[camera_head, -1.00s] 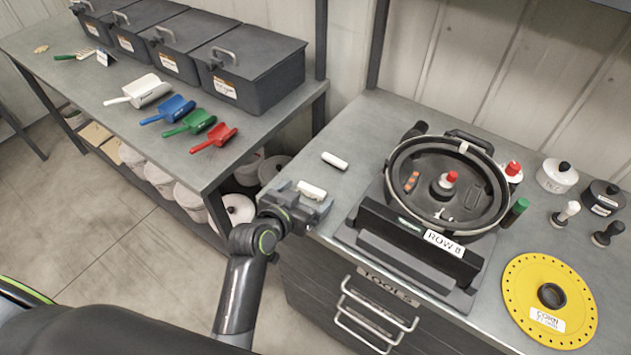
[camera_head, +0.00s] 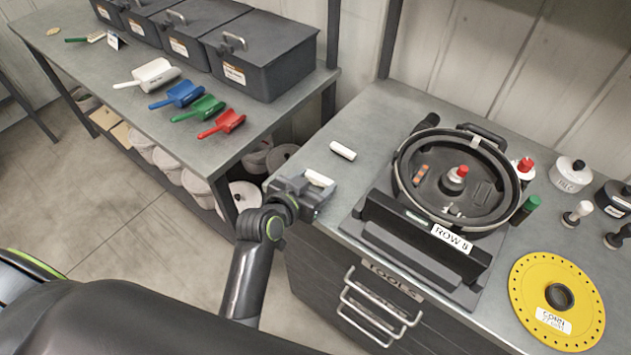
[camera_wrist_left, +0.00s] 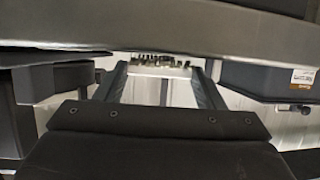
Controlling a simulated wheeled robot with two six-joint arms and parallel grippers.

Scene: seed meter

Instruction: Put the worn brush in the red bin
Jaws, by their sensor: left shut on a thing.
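My left gripper (camera_head: 306,194) is at the front left corner of the right-hand bench, shut on a small whitish piece that appears to be the worn brush (camera_head: 320,178). In the left wrist view, the brush (camera_wrist_left: 160,70) lies across between the two fingers, a pale bar with a dark, ragged bristle edge. Its underside is hidden by the gripper. A similar white bar (camera_head: 342,150) lies loose on the bench behind the gripper. No red bin shows in these views. My right gripper is not in view.
The seed meter (camera_head: 455,180) stands on the right-hand bench (camera_head: 390,105), with a yellow corn disc (camera_head: 557,300) to its right. The left bench holds several scoops, including a red one (camera_head: 222,123), and grey lidded boxes (camera_head: 262,60). Open floor (camera_head: 110,215) lies at lower left.

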